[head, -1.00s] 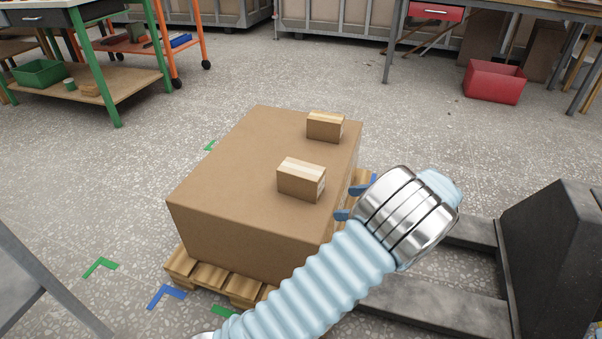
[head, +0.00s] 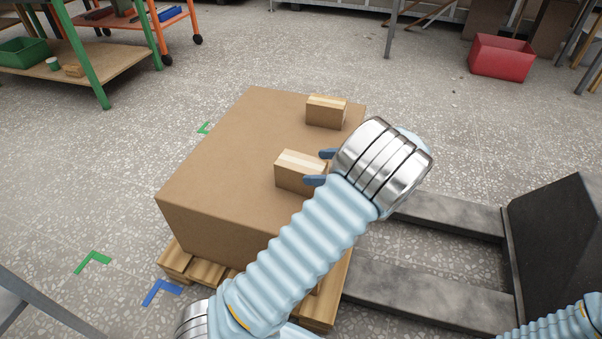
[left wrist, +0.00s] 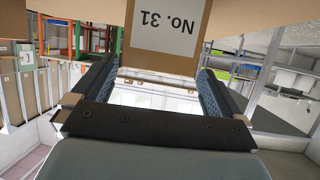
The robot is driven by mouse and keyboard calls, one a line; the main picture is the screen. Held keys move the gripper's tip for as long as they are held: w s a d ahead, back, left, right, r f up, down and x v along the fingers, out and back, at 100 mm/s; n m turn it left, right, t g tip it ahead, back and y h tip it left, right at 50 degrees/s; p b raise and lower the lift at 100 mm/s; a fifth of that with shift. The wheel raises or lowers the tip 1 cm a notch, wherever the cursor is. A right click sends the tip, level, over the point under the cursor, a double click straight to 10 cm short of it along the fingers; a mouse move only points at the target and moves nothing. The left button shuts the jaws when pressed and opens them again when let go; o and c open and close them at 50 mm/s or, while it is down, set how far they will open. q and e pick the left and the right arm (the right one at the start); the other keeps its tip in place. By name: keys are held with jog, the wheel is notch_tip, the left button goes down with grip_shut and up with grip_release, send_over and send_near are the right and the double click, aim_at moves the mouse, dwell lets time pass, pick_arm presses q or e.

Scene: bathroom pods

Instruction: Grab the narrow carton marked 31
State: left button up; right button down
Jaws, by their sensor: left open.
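The narrow carton marked 31 (head: 293,175) is a small brown box with pale tape, standing on a large brown box (head: 225,160). In the left wrist view its face with the upside-down label "No. 31" (left wrist: 167,27) shows ahead of the jaws. My left gripper (head: 321,167) is open at the carton's right end, its blue fingers pointing left. In the left wrist view the two fingers (left wrist: 158,85) are spread to either side of the carton, with a gap showing between them. I cannot tell whether they touch it. My right gripper is out of view.
A second small carton (head: 326,112) stands behind on the same large box. The large box rests on a wooden pallet (head: 205,272). Pallet-truck forks (head: 430,290) lie to the right. A red bin (head: 501,57) is on the floor at back right.

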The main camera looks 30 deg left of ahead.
aim_at(306, 167)
pick_arm(q)
jog(key=x, duration=0.5)
jog(key=shift+w+f, duration=0.15)
jog(key=shift+f, duration=0.3)
jog(key=c, duration=1.1)
jog(key=shift+r, duration=0.1)
jog(key=shift+c, duration=0.8)
